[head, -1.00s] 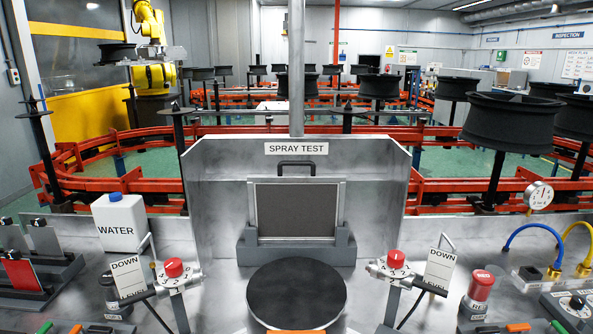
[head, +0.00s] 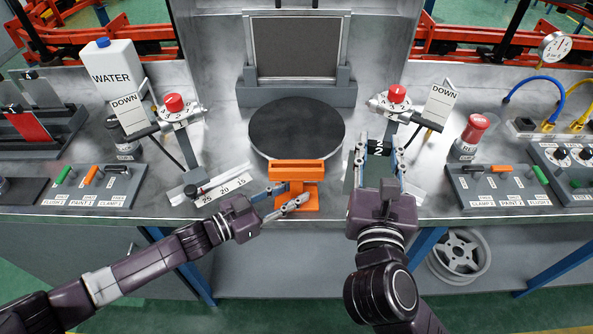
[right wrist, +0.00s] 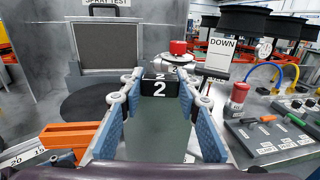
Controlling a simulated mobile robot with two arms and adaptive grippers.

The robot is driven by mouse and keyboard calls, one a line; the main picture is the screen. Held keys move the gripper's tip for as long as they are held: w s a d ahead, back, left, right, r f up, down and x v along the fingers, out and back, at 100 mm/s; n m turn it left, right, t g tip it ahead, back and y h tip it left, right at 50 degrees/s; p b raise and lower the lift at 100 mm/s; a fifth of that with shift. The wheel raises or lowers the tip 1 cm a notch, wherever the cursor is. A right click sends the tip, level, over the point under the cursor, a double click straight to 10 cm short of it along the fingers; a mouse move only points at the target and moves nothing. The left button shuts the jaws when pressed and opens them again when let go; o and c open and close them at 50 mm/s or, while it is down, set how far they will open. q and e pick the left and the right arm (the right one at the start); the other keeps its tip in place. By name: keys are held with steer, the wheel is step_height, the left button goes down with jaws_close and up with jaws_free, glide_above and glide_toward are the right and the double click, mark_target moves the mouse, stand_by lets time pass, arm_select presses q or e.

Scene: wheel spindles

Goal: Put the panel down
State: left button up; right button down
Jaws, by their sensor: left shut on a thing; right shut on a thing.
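The panel is a flat grey-green plate (right wrist: 160,138) with a black block marked 2 (right wrist: 159,87) at its far end. In the right wrist view it lies between the blue fingers of my right gripper (right wrist: 158,100), which is shut on it. In the head view this gripper (head: 377,160) is over the bench front, right of the orange stand (head: 297,172), and the panel is mostly hidden beneath it. My left gripper (head: 288,196) is shut on the lower part of the orange stand, its fingers at the stand's left side. Whether the panel touches the bench cannot be told.
A round dark turntable (head: 297,128) lies behind the stand, before an upright framed grey plate (head: 296,47). A metal scale (head: 222,190) is left of the stand. Red-knobbed valves (head: 174,103) (head: 397,94) flank the turntable. Switch boxes (head: 95,187) (head: 500,187) sit at both sides.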

steer(key=w+a+r+n+y, duration=0.1)
steer(key=w+a+r+y, duration=0.15)
steer(key=a+r, duration=0.35)
steer(key=w+a+r+n+y, duration=0.1)
steer(key=w+a+r, duration=0.35)
steer(key=a, duration=0.35)
step_height(320, 180, down, 10)
steer(key=shift+s+a+r, duration=0.25)
steer(key=shift+s+a, duration=0.05)
steer(key=shift+a, duration=0.05)
steer(key=shift+f, duration=0.1)
steer(key=c, duration=1.4)
jaws_free()
steer(key=shift+c, duration=0.2)
